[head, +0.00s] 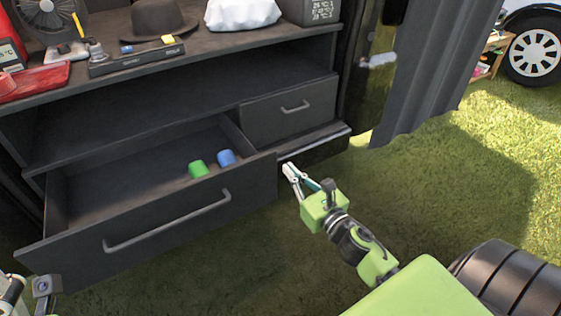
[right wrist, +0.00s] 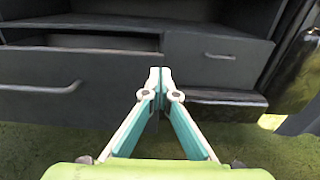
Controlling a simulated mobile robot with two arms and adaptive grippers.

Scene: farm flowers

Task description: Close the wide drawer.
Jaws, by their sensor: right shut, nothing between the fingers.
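The wide drawer (head: 190,222) is dark grey with a long bar handle (head: 168,222), and it is pulled well out of the cabinet at the lower left in the head view. A green cup-like piece (head: 198,169) and a blue one (head: 227,158) are inside it. In the right wrist view the drawer front (right wrist: 75,88) fills the left side. My right gripper (head: 288,168) is shut and empty, just right of the drawer front's right end; its fingertips also show in the right wrist view (right wrist: 160,72). Part of my left arm shows at the lower left corner, without its fingers.
A small drawer (head: 290,110) at the upper right is shut. A dark ledge (head: 315,143) lies below it. Tools, a fan and a hat (head: 158,18) stand on the cabinet top. Open grass (head: 450,170) lies to the right; a dark curtain (head: 425,70) hangs beside the cabinet.

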